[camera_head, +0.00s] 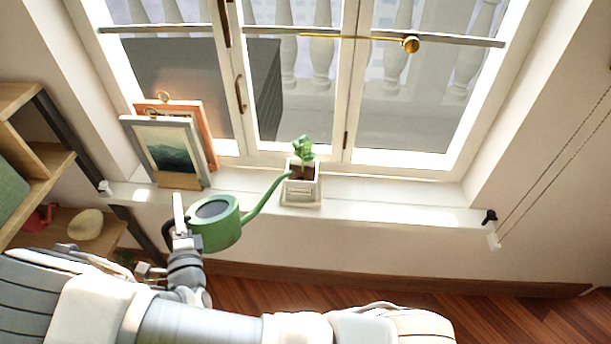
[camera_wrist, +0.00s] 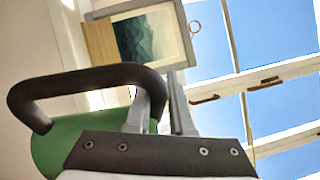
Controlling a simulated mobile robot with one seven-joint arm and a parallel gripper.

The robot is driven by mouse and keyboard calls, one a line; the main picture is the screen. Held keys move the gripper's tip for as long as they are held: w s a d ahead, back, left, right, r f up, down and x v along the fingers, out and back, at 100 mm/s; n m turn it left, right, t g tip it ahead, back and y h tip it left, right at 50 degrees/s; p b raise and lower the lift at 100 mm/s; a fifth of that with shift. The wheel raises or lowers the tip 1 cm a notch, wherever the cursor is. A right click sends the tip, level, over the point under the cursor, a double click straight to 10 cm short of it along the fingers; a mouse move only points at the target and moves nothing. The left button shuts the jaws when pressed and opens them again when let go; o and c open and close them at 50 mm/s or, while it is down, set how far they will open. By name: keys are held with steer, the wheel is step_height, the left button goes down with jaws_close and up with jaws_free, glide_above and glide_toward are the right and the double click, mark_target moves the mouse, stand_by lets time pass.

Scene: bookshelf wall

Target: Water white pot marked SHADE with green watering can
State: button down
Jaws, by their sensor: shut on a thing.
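The green watering can (camera_head: 217,224) hangs in front of the window sill, its spout reaching right and up to the white pot (camera_head: 299,190). The spout tip is at the pot's left rim, above or touching it; I cannot tell which. The pot holds a green plant (camera_head: 303,149) and dark soil, and has a label too small to read. My gripper (camera_head: 180,232) is shut on the can's dark handle. In the wrist view the black handle (camera_wrist: 85,80) runs to my gripper fingers (camera_wrist: 158,105), with the green can body (camera_wrist: 60,145) behind.
Framed pictures (camera_head: 163,150) lean on the sill (camera_head: 400,208) left of the pot, close above the can. The sill is clear to the right. A wooden shelf (camera_head: 65,225) with a red can (camera_head: 40,217) stands at left. The window (camera_head: 290,80) is behind.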

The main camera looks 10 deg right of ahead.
steer(key=s+a+r+p, duration=0.1)
steer(key=a+r+p, duration=0.1)
steer(key=a, duration=0.3)
steer(key=shift+s+a+r, duration=0.15)
steer(key=shift+s+r, duration=0.25)
steer(key=shift+r, duration=0.1)
